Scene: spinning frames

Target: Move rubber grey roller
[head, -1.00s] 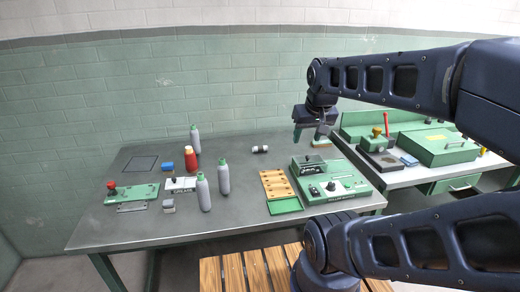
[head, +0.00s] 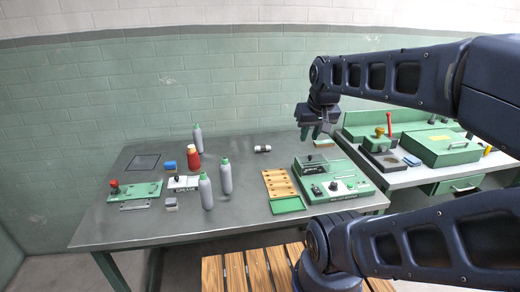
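A small roller (head: 262,149), light grey with dark parts, lies on its side at the back middle of the metal table (head: 150,220). Its material cannot be told at this size. My gripper (head: 311,133) hangs fingers down to the right of the roller, near the back of the green roller machine (head: 335,185). Its two fingers look apart, with nothing seen between them. A wooden rack (head: 278,184) and a green tray (head: 287,205) sit left of the machine.
A grease block (head: 183,183) and a green plate with a red knob (head: 135,192) are farther left. A second bench (head: 400,180) stands at right.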

